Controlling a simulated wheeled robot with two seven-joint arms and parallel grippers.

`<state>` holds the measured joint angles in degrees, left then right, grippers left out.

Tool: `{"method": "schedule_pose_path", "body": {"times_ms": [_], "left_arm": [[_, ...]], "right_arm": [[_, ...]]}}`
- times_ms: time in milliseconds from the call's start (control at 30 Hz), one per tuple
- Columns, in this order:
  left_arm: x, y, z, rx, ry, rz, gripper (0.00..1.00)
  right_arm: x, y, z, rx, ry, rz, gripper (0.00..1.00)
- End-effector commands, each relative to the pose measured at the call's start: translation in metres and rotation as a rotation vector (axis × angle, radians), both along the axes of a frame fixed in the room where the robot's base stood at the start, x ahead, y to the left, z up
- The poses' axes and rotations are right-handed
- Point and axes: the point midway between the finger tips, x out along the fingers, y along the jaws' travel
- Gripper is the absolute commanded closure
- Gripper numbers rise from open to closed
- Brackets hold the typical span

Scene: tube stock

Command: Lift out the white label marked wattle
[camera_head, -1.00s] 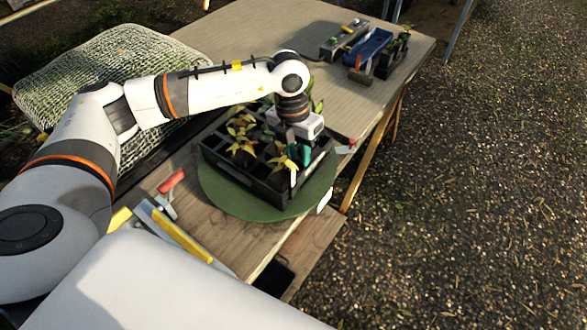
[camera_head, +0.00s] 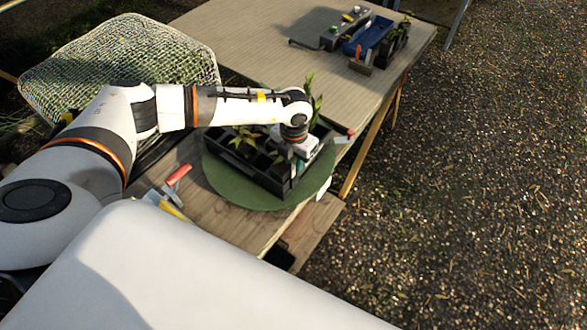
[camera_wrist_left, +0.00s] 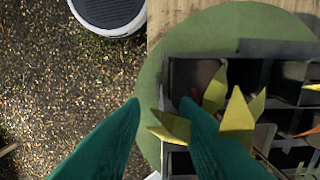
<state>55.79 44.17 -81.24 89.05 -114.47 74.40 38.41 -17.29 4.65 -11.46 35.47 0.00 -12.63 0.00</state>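A black cell tray (camera_head: 237,170) with leafy seedlings sits on a round green mat (camera_head: 215,178) on the wooden table. My left gripper (camera_head: 297,168) is over the tray's near right part, pointing down. In the left wrist view its two teal fingers (camera_wrist_left: 160,102) are apart, with nothing clearly held between them. Yellow-green leaves (camera_wrist_left: 237,122) show beside and behind the right finger. A pale label piece (camera_wrist_left: 306,168) shows at the lower right, and a white edge at the bottom centre. I cannot read wattle on any label. My right gripper is not in view.
A white tag (camera_head: 323,188) is at the mat's right edge; a red-tipped piece (camera_head: 346,137) is by the tray's right corner. A red-handled tool (camera_head: 178,174) lies left. A blue container (camera_head: 367,38) and other items stand at the back. The table's middle is clear.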

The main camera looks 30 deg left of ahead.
Motion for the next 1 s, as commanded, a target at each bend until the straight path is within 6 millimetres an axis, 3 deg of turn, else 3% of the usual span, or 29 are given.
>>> {"method": "schedule_pose_path", "body": {"times_ms": [133, 367, 533, 1000], "left_arm": [[-0.001, 0.001, -0.0129, 0.002, 0.002, 0.0, 0.72], [-0.0008, 0.0008, -0.015, 0.001, 0.001, -0.001, 0.72], [-0.0008, 0.0008, -0.0147, 0.001, 0.001, 0.0, 1.0], [-0.0007, 0.0009, -0.0138, 0.001, 0.001, 0.0, 1.0]], "right_arm": [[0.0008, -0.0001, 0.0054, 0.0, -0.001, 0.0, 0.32], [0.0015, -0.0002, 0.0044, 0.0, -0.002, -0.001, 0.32], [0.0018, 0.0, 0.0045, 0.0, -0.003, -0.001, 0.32], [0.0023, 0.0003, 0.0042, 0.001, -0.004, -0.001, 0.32]]}}
